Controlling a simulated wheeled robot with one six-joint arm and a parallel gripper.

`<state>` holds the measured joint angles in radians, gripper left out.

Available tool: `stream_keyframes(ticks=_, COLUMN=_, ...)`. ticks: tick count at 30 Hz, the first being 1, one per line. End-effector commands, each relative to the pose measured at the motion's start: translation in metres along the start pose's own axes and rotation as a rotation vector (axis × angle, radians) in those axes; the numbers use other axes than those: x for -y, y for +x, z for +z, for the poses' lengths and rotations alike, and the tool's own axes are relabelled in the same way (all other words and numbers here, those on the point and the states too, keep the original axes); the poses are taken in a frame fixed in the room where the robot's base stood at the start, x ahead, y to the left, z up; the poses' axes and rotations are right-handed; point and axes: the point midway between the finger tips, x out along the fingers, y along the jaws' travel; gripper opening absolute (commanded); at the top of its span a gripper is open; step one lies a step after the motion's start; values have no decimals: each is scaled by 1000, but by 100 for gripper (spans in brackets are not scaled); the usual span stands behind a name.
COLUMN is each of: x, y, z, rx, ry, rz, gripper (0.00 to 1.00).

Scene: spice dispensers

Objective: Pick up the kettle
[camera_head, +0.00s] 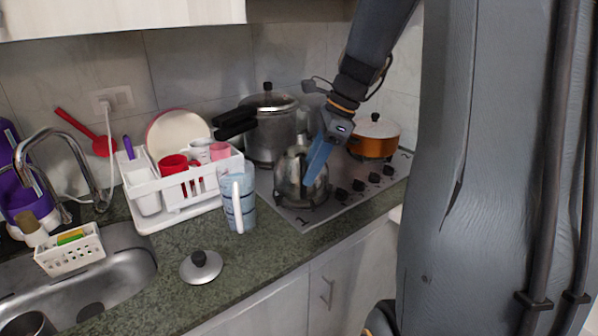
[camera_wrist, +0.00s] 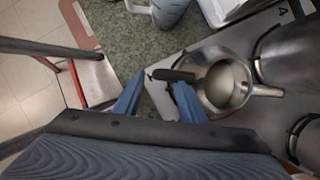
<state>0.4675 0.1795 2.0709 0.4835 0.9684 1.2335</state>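The kettle (camera_head: 291,177) is a shiny metal pot standing on the near left part of the stove. In the wrist view its round body (camera_wrist: 228,84) lies right of my fingers, and its black handle (camera_wrist: 174,75) points left toward them. My gripper (camera_head: 311,178) is over the kettle's right side and hides part of it. In the wrist view my gripper (camera_wrist: 160,84) has its two blue fingers apart. The handle's outer end shows in the gap, close to the right fingertip. Whether a finger touches the handle I cannot tell.
A pressure cooker (camera_head: 270,128) stands behind the kettle and an orange pot (camera_head: 374,137) to its right. A patterned jug (camera_head: 238,202) and white dish rack (camera_head: 181,208) are at left. A loose lid (camera_head: 201,266) lies on the counter (camera_head: 252,262), otherwise clear in front.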

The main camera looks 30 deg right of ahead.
Motion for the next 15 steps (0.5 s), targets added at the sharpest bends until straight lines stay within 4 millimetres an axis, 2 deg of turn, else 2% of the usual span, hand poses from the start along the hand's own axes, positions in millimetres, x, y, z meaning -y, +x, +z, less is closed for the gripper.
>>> stream_keyframes(ticks=10, x=-6, y=44, z=-1, rx=-1, ry=0, rz=3, gripper=37)
stream_keyframes(ticks=15, x=-6, y=54, z=-1, rx=-1, ry=-1, rz=0, gripper=37)
